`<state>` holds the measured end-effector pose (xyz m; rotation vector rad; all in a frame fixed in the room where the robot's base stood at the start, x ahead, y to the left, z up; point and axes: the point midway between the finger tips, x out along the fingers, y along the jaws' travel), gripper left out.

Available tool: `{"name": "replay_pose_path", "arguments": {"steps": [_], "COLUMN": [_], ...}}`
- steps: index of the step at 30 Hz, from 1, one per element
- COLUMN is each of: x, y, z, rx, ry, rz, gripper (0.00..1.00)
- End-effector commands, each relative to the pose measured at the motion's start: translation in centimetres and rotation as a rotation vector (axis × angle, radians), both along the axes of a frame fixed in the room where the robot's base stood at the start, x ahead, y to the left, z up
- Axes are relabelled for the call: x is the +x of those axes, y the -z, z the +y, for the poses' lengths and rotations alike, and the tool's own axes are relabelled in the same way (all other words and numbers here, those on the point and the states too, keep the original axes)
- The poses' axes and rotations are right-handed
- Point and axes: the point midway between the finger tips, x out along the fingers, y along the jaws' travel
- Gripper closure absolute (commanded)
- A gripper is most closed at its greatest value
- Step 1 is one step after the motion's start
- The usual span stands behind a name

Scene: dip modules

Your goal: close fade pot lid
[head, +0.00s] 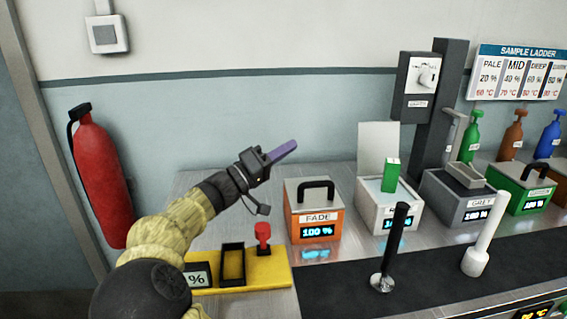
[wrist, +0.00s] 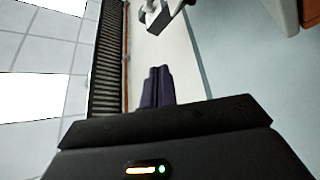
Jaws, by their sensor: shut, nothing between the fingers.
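The fade pot (head: 316,226) is an orange box marked FADE with a 100 % display. Its pale lid (head: 300,200) with a black arched handle (head: 317,187) lies flat on top and looks down. My gripper (head: 290,148) is raised above and left of the pot, its purple fingers together and pointing up to the right, apart from the pot. In the wrist view, the fingers (wrist: 158,86) are shut and empty against the wall and ceiling.
A white pot (head: 386,218) to the right has a raised pale lid (head: 378,145) and a green block (head: 391,175). A grey pot (head: 462,206) and a green pot (head: 522,198) stand beyond. Black and white posts rise in front. A yellow tray (head: 268,272) lies front left.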

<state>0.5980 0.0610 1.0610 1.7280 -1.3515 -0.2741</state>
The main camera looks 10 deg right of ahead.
Motion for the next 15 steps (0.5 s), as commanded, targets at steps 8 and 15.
{"name": "replay_pose_path", "arguments": {"steps": [8, 15], "x": [-1.7, -2.5], "y": [1.6, 1.8], "z": [0.1, 0.0], "rx": [0.0, -0.001], "ry": [0.0, 0.001], "rz": [-0.162, -0.25], "gripper": [1.0, 1.0]}}
